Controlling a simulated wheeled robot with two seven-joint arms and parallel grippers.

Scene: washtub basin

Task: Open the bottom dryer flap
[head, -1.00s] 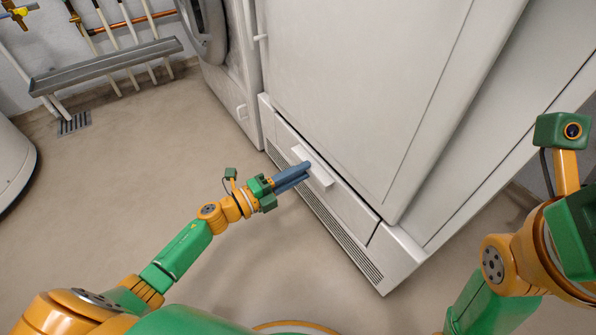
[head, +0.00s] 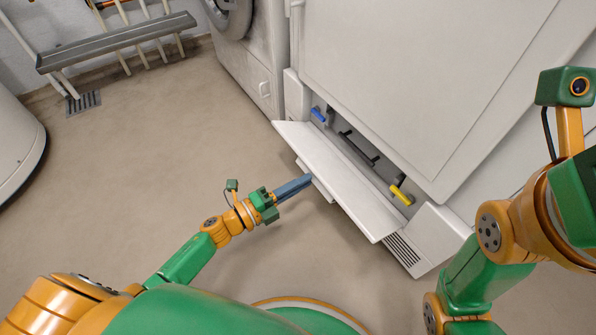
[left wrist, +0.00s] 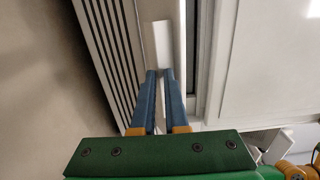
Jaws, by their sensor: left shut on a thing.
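The bottom dryer flap (head: 340,183) is a long white panel at the foot of the white dryer (head: 430,75). It is tipped outward and down, and the recess behind it shows. In the recess are a blue lever (head: 318,114), a dark handle (head: 360,150) and a yellow lever (head: 402,194). My left gripper (head: 308,181) is shut on the flap's white handle (head: 318,181) at its outer edge. The left wrist view shows the blue fingers (left wrist: 160,76) closed around the handle (left wrist: 163,45). My right arm shows at the right, but its gripper is out of view.
A vent grille (head: 402,249) lies low beside the flap. A front-loading washer (head: 248,55) stands to the left of the dryer. A grey trough (head: 115,42) and a floor drain (head: 83,101) are at the back left. The floor (head: 150,150) between is clear.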

